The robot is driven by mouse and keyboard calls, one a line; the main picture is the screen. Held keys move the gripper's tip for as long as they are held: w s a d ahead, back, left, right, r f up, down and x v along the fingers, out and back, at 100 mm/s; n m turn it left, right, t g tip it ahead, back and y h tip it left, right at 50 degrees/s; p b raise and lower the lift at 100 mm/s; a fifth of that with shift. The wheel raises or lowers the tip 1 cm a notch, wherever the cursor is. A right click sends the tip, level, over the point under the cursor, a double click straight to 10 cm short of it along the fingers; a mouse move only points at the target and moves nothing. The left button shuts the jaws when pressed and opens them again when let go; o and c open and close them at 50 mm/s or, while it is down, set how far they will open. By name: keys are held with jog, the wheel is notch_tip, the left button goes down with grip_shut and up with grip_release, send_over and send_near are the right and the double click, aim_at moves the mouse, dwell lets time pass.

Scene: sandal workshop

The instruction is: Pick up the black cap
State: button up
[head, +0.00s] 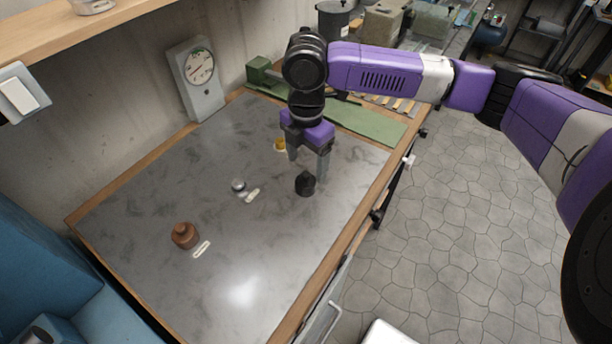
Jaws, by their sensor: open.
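A small black cap (305,184) stands on the grey metal top of the workbench (150,210), right of the middle. My gripper (307,168) points down just above and behind it. Its two grey fingers are spread apart, with nothing seen between them. The right finger comes down close to the cap; I cannot tell whether they touch.
A brown knobbed piece (185,235), a silver piece (238,186) and a yellow piece (280,145) stand on the bench, with small white labels nearby. A dial gauge (200,70) and a green board (350,122) are at the back. The bench front is clear.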

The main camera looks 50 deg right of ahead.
aim_at(306, 175)
jog(key=shift+w+d+f+p, duration=0.1)
jog(key=shift+f+p, duration=0.4)
jog(key=shift+f, duration=1.45)
jog(key=shift+w+f+p, duration=0.1)
jog(key=shift+f+p, duration=0.35)
jog(key=shift+f, duration=1.5)
jog(key=c, duration=1.4)
jog(key=shift+r, duration=0.15)
